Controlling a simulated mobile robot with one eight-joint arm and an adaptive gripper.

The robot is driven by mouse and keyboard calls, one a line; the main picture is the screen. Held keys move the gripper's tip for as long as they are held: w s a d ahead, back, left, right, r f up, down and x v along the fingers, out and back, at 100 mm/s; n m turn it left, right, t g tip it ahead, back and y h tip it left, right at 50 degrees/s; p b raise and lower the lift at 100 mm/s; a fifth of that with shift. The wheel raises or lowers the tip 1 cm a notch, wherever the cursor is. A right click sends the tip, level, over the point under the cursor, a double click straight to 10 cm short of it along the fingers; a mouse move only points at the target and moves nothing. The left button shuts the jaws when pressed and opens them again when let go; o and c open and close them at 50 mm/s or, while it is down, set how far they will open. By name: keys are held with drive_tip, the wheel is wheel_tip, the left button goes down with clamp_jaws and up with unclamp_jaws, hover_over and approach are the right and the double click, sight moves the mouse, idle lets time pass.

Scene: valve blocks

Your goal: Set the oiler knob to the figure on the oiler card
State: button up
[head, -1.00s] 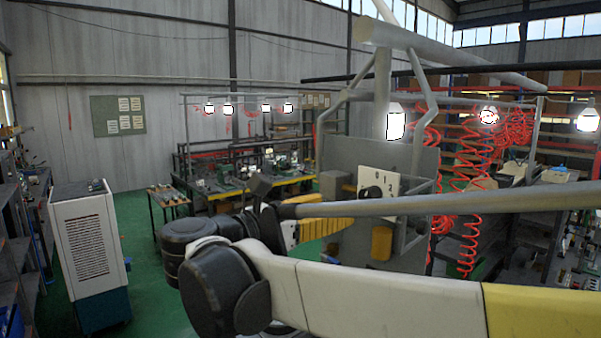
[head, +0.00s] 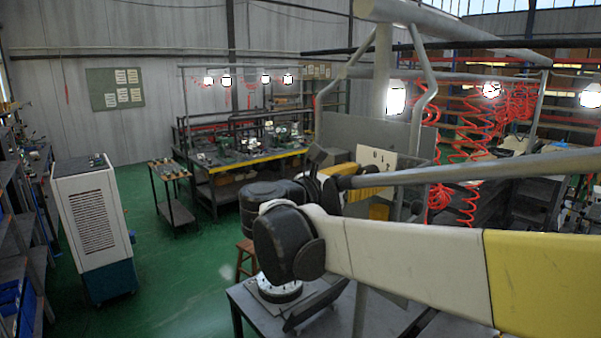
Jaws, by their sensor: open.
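A white dial plate (head: 377,158) with black figures along its top edge stands on a grey panel (head: 399,133) right of centre in the head view. My arm covers the plate's lower part, and the black knob is hidden behind it. My white, black and yellow arm crosses the front of the view. My gripper's fingers cannot be made out. No card can be identified as the oiler card, and no setting can be read.
A grey table (head: 248,305) stands below my arm, with a brown stool (head: 245,258) behind it. A white cabinet unit (head: 91,218) stands at left. A small cart (head: 172,190) and a long workbench (head: 230,182) stand further back. Green floor is free between them.

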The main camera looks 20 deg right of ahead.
clamp_jaws()
drive_tip(key=shift+m, duration=0.3)
drive_tip(key=m+b, duration=0.1)
drive_tip(key=m, duration=0.2)
drive_tip(key=shift+m, duration=0.3)
drive_tip(key=m+b, duration=0.2)
drive_tip(key=m, duration=0.3)
drive_tip(key=m+b, duration=0.1)
drive_tip(key=m, duration=0.6)
drive_tip(key=shift+m, duration=0.3)
drive_tip(key=m+b, duration=0.1)
drive_tip(key=m, duration=0.2)
drive_tip(key=shift+r+m, duration=0.1)
drive_tip(key=shift+m, duration=2.1)
drive_tip(key=shift+r, duration=0.1)
